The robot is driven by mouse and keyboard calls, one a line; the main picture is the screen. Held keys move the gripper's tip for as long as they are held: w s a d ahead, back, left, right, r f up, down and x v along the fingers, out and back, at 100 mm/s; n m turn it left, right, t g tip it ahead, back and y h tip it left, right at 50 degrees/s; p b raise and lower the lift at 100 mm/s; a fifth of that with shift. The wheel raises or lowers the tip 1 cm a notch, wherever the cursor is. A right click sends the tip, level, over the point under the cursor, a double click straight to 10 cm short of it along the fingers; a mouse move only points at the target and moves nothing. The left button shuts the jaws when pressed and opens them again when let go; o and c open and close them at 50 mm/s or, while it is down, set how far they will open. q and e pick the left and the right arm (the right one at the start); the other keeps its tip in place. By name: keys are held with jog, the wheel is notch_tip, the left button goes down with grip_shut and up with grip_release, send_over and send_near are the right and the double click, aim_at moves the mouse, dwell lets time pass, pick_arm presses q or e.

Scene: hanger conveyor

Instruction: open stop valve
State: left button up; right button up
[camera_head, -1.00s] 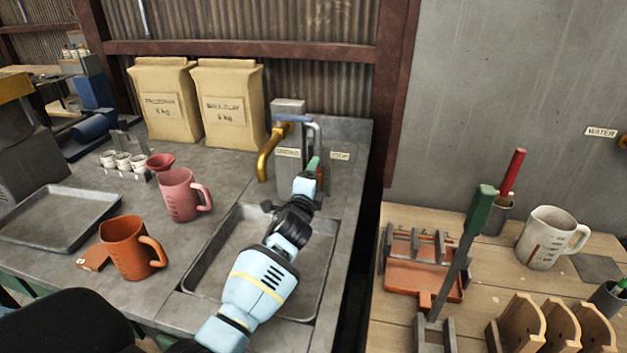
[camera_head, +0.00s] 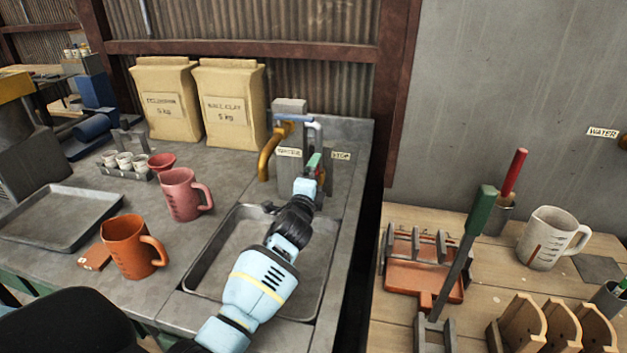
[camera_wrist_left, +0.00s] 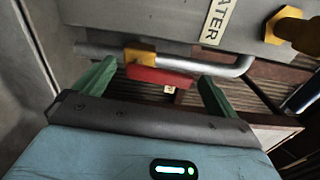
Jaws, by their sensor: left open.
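The stop valve shows in the left wrist view as a yellow body (camera_wrist_left: 139,56) on a grey pipe (camera_wrist_left: 236,68) with a red lever (camera_wrist_left: 160,77). My left gripper (camera_wrist_left: 155,84) is open. Its green fingers stand on either side of the red lever, apart from it as far as I can tell. In the head view my left gripper (camera_head: 315,166) is in front of the grey post beside the sink, near the STOP label (camera_head: 341,156), and my wrist hides most of the valve. My right gripper is not in view.
A brass spout (camera_head: 267,158) is just left of my gripper, above the sink basin (camera_head: 215,268). A pink jug (camera_head: 181,194), an orange jug (camera_head: 127,250) and clay bags (camera_head: 229,100) stand on the left counter. A wooden bench (camera_head: 390,335) with tools is at right.

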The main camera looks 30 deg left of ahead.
pick_arm(q)
jog(key=v, duration=0.7)
jog(key=shift+s+p, duration=0.3)
jog(key=shift+p, duration=0.1)
jog(key=shift+d+f, duration=0.1)
